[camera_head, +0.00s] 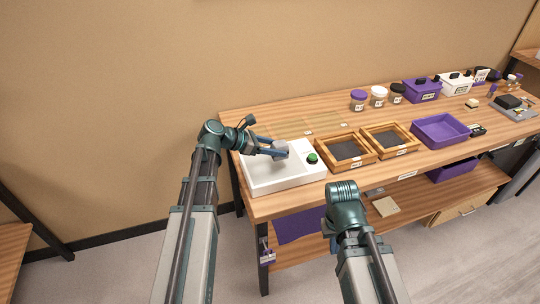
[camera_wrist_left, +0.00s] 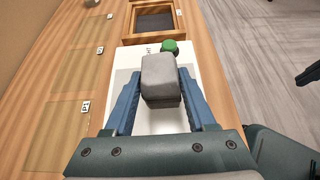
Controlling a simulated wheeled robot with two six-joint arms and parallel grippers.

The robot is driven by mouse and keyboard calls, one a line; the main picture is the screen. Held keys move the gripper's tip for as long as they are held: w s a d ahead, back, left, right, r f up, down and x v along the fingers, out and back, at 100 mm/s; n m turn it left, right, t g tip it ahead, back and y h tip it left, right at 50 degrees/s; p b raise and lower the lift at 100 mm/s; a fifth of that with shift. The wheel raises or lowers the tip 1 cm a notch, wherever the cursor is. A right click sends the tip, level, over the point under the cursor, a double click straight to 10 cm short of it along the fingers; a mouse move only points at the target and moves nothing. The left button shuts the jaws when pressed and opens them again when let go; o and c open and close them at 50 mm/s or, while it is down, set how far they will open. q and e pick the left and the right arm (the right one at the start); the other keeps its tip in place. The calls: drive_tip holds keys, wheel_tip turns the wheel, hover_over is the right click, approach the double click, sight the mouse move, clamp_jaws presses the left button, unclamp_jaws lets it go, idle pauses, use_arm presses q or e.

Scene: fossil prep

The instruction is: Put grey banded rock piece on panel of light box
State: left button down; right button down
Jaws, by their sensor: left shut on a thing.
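The grey rock piece (camera_wrist_left: 161,80) is between the fingers of my left gripper (camera_wrist_left: 163,102), which is shut on it. In the head view the rock (camera_head: 280,149) shows at the fingertips of my left gripper (camera_head: 277,150), over the white light box (camera_head: 285,178). The light box has a green knob (camera_head: 312,158) at its right end, also seen past the rock in the left wrist view (camera_wrist_left: 170,46). I cannot tell whether the rock touches the panel. Banding on the rock is hard to make out. My right arm is at the table's front; its fingers are not seen.
Two wooden framed sieves (camera_head: 345,165) stand right of the light box, then a purple tray (camera_head: 467,133). Jars (camera_head: 358,107) and purple and white boxes (camera_head: 422,98) line the back. Flat translucent mats (camera_head: 310,122) lie behind the light box.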

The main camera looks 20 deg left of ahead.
sight(270, 163)
use_arm(q)
drive_tip(key=shift+w+a, duration=0.2)
drive_tip(key=shift+a, duration=0.35)
drive_tip(key=f+b, duration=0.1)
drive_tip(key=f, duration=0.1)
drive_tip(key=a+f+b, duration=0.1)
drive_tip(key=b, duration=0.1)
drive_tip(key=shift+f+b, duration=0.3)
drive_tip(key=shift+f, duration=0.05)
drive_tip(key=shift+f+b, duration=0.3)
drive_tip(key=shift+c, duration=1.1)
unclamp_jaws()
drive_tip(key=shift+r, duration=0.1)
drive_tip(key=shift+r, duration=0.1)
